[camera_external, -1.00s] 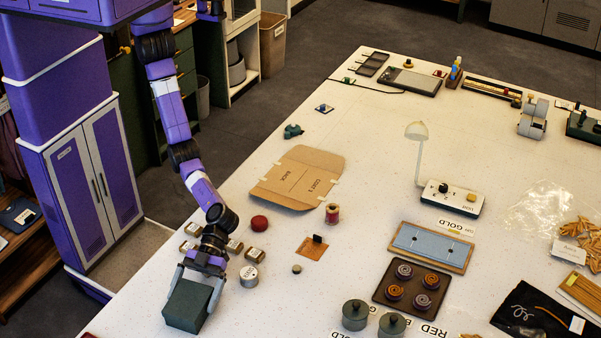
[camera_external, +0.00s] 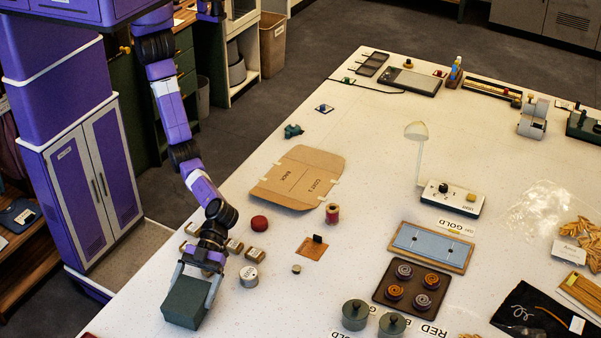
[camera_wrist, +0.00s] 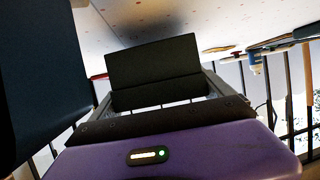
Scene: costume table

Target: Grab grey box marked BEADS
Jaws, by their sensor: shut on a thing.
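A dark grey-green box (camera_external: 185,304) is at the near left edge of the table in the external view. My gripper (camera_external: 191,287) is shut on it, with one finger along each side. No BEADS marking on it can be read in either view. In the wrist view the dark box (camera_wrist: 154,62) shows straight ahead of my gripper's purple body. Whether its underside touches the table or is slightly above it cannot be told.
Several small labelled tins (camera_external: 235,246), a round silver tin (camera_external: 249,276) and a red ball (camera_external: 259,223) stand just beyond my gripper. A flat cardboard piece (camera_external: 298,178) lies farther back. The white table (camera_external: 270,318) is clear right of the box.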

